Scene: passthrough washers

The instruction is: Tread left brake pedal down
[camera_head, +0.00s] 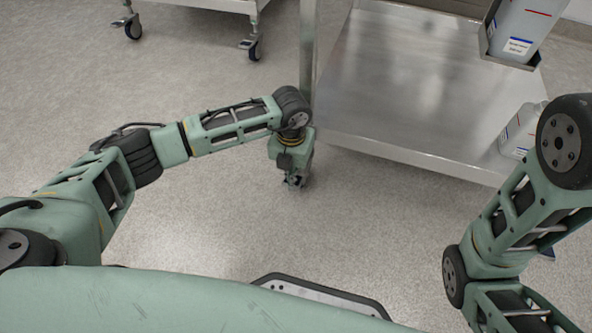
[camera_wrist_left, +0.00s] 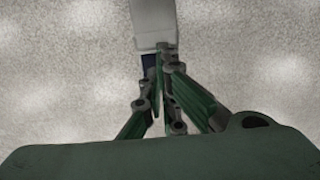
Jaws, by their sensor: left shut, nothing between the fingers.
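My left gripper (camera_head: 295,181) points down close to the floor, by the lower end of the steel cart's (camera_head: 352,147) near left leg. In the left wrist view its fingers (camera_wrist_left: 160,68) are shut and empty. Their tips are at the lower end of a light grey piece (camera_wrist_left: 154,22), with a dark blue part (camera_wrist_left: 148,62) beside them. I cannot tell whether either is the left brake pedal, or whether the tips touch it. In the head view the gripper and arm hide that spot. My right arm is at the right edge; its gripper is out of view.
The cart's shelf (camera_head: 400,100) is at the upper right, with a white bottle (camera_head: 518,130) on it and another bottle (camera_head: 520,30) in a holder above. Another wheeled cart shows at the top left by its caster (camera_head: 252,48). The speckled floor (camera_head: 200,225) between is clear.

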